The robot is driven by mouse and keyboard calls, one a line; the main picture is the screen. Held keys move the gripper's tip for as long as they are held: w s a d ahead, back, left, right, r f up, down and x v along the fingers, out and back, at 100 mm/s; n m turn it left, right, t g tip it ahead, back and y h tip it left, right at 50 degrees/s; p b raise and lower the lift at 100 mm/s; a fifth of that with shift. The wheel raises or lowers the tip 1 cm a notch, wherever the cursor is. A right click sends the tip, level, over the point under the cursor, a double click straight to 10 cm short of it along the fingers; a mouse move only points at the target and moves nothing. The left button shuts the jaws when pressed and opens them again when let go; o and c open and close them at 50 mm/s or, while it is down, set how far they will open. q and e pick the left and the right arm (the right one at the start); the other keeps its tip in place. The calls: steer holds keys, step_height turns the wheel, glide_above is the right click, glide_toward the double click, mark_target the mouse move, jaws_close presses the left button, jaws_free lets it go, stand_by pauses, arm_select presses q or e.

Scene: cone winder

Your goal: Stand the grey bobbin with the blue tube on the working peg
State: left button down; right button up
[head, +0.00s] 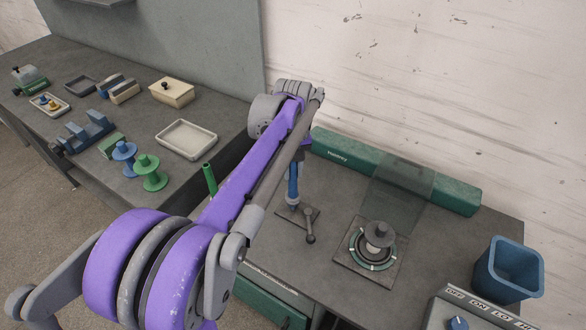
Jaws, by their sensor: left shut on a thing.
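My left gripper (298,150) hangs below the purple forearm, above the bench, and is mostly hidden by the wrist. It is shut on a blue tube-like upright piece (292,184), just over a small grey plate with a ball-ended lever (309,228). I cannot make out flanges on that piece, or whether it touches the plate. A grey round flanged part (380,233) stands in the middle of a green ring with white marks (356,252) on a square plate. What lies beneath its flange, any peg included, is hidden. My right gripper is not in view.
A clear panel (396,190) stands behind the ring, before a long green housing (340,150). A blue bin (512,268) and a switch panel (475,312) are at right. The left table holds blue (123,153) and green (149,174) bobbins and an empty tray (187,139).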

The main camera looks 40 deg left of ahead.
arm_select(q)
steer(key=shift+f, duration=0.6)
steer(key=shift+f+b, duration=0.1)
steer(key=shift+b, duration=0.2)
steer(key=shift+f, duration=0.4)
steer(key=c, duration=0.6)
jaws_free()
